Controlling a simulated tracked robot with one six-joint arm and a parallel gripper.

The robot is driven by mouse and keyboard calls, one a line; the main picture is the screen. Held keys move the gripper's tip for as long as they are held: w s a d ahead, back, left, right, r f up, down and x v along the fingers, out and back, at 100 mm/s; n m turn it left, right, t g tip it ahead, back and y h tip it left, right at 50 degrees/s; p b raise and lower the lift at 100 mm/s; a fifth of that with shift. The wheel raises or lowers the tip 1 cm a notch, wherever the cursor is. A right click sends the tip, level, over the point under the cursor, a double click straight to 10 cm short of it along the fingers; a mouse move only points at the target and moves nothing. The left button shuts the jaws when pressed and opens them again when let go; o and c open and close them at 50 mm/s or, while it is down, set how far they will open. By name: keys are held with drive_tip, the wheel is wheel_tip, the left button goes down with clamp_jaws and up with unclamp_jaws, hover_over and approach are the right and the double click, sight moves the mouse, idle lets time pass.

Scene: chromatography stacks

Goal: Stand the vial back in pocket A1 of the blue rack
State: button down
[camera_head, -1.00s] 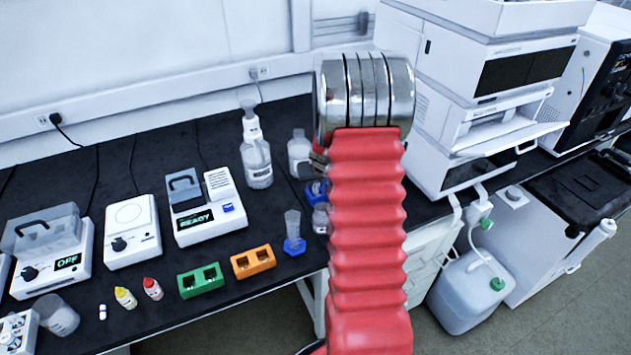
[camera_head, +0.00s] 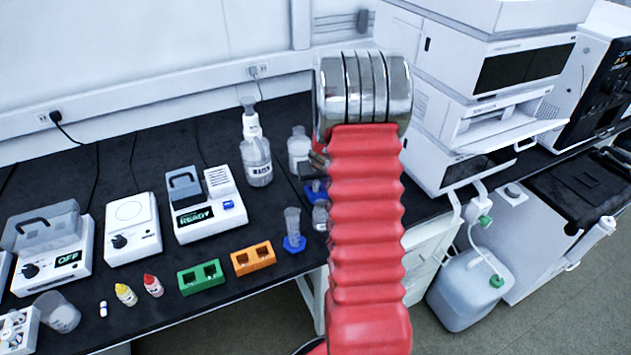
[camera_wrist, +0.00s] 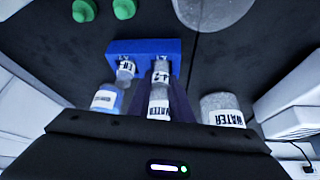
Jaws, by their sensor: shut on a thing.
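The blue rack (camera_wrist: 145,47) lies ahead of my gripper in the wrist view, with a small marking above each of its two pockets. A vial with a white label (camera_wrist: 126,71) stands at its left pocket. My gripper (camera_wrist: 159,100) is shut on a clear vial with a white label (camera_wrist: 159,106). The held vial is in line with the rack's right pocket and overlaps it in view. I cannot tell whether its base is inside or above the pocket. In the head view the blue rack (camera_head: 314,193) is partly hidden by my arm.
Beside the held vial stand a blue-topped bottle (camera_wrist: 106,98) on the left and a WATER bottle (camera_wrist: 222,108) on the right. Green objects (camera_wrist: 84,10) lie beyond the rack. In the head view, a blue-footed cylinder (camera_head: 293,230) and an orange rack (camera_head: 252,259) stand nearby.

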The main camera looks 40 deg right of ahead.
drive_tip(key=shift+s+a+f, duration=0.15)
drive_tip(key=shift+s+f, duration=0.1)
drive_tip(key=shift+f, duration=0.3)
drive_tip(key=shift+s+a+f, duration=0.15)
drive_tip(key=shift+s+f, duration=0.1)
drive_tip(key=shift+f, duration=0.3)
drive_tip(key=c, duration=1.5)
unclamp_jaws()
drive_tip(key=shift+c, duration=0.2)
drive_tip(key=c, duration=0.4)
drive_tip(key=shift+o, duration=0.9)
drive_tip(key=shift+d, duration=0.1)
drive_tip(key=shift+w+r, duration=0.2)
drive_tip(key=shift+r, duration=0.35)
drive_tip(key=shift+o, duration=0.9)
drive_tip(key=shift+r, duration=0.4)
drive_tip(key=shift+w+d+r, duration=0.1)
drive_tip(key=shift+r, duration=1.3)
drive_tip(key=shift+w+r, duration=0.1)
drive_tip(key=shift+r, duration=1.25)
